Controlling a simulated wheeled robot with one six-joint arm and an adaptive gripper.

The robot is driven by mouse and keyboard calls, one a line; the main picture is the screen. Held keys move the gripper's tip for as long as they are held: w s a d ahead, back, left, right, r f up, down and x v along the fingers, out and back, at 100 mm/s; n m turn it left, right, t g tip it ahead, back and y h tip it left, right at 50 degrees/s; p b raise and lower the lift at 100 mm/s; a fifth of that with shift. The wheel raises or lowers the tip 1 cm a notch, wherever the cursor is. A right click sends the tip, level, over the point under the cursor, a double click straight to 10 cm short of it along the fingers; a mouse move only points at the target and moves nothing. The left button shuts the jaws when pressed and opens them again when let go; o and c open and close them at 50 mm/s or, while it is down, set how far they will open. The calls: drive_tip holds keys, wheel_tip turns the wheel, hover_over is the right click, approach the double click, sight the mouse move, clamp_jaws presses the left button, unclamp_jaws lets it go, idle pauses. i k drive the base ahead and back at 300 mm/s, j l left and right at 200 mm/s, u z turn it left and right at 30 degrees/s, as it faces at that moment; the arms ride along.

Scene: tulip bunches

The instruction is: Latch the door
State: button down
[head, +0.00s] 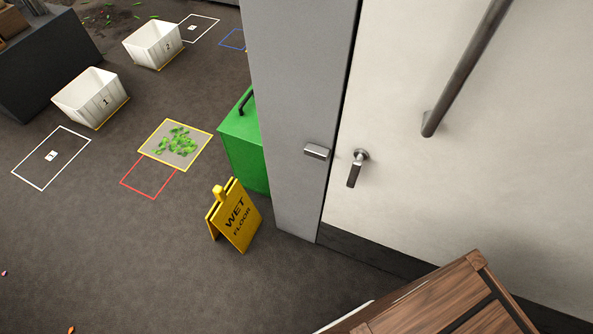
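The white door (400,190) fills the right side of the head view, beside a grey post (290,110). A dark narrow gap runs between them; I cannot tell if the door is fully closed. A metal lever (354,172) on the door hangs down from its round pivot. A small metal catch (317,151) sits on the post, left of the lever and apart from it. A long dark bar handle (468,66) slants across the door higher up. My gripper is not in view.
A yellow wet floor sign (236,216) stands before the post, near a green box (240,140). A wooden-slatted piece (425,302) is at the lower right. White bins (92,98) and (153,45) stand farther left. Floor at lower left is mostly clear.

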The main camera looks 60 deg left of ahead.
sight(361, 154)
drive_tip(key=k+u, duration=0.1)
drive_tip(key=u, duration=1.75)
drive_tip(key=k+l+z, duration=0.1)
drive_tip(key=l, duration=0.2)
drive_tip(key=k+l+z, duration=0.15)
drive_tip(key=l, duration=0.2)
drive_tip(key=k+l+z, duration=0.1)
drive_tip(key=l, duration=0.25)
drive_tip(key=i, duration=0.5)
